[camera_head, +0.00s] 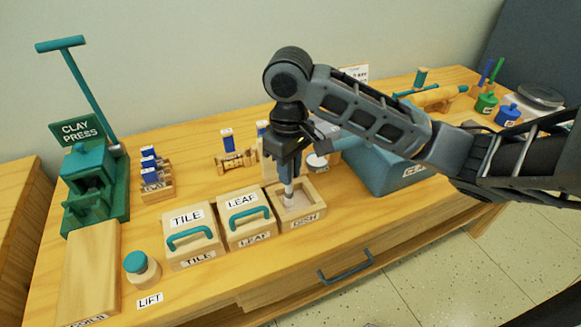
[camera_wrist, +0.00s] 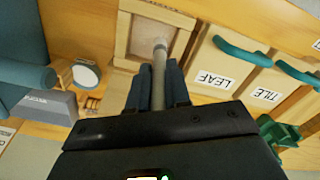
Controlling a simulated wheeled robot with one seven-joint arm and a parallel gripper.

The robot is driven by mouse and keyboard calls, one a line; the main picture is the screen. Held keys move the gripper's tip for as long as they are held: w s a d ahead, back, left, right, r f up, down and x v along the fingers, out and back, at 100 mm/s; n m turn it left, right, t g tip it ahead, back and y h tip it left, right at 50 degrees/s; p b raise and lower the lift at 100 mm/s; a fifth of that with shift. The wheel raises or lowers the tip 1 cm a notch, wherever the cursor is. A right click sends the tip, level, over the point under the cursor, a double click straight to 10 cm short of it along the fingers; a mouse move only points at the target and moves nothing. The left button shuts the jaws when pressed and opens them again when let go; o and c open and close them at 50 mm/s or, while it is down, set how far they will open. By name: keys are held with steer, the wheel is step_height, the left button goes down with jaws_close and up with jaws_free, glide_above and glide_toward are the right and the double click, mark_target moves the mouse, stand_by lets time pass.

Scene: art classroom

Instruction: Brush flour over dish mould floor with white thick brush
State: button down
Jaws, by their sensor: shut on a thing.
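The dish mould (camera_head: 305,218) is an open wooden box labelled DISH, at the right end of the mould row. Its rim shows in the wrist view (camera_wrist: 124,30). My gripper (camera_head: 287,173) points down over it, shut on the pale brush (camera_head: 289,190). In the wrist view the brush (camera_wrist: 159,65) stands out between the two dark fingers, its tip within the mould's opening. The tip appears at or close to the floor; contact is unclear. The floor looks pale, but I cannot tell how evenly flour covers it.
The closed LEAF mould (camera_head: 258,229) and TILE mould (camera_head: 178,257), with teal handles, stand left of the dish mould. A blue box (camera_head: 385,170) stands close on its right. A small round white-topped container (camera_head: 317,161) sits behind. The green clay press (camera_head: 92,180) stands far left.

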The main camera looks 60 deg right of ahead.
steer(key=shift+s+d, duration=0.25)
steer(key=shift+d, duration=0.2)
steer(key=shift+s+d, duration=0.1)
steer(key=shift+s+d, duration=0.2)
steer(key=shift+d, duration=0.1)
steer(key=shift+s+d, duration=0.1)
steer(key=shift+d, duration=0.1)
steer(key=shift+s+d, duration=0.2)
steer(key=shift+d, duration=0.05)
steer(key=shift+w+a, duration=0.1)
steer(key=shift+a, duration=0.05)
stand_by(0.4)
steer(key=shift+w+a, duration=0.2)
steer(key=shift+a, duration=0.1)
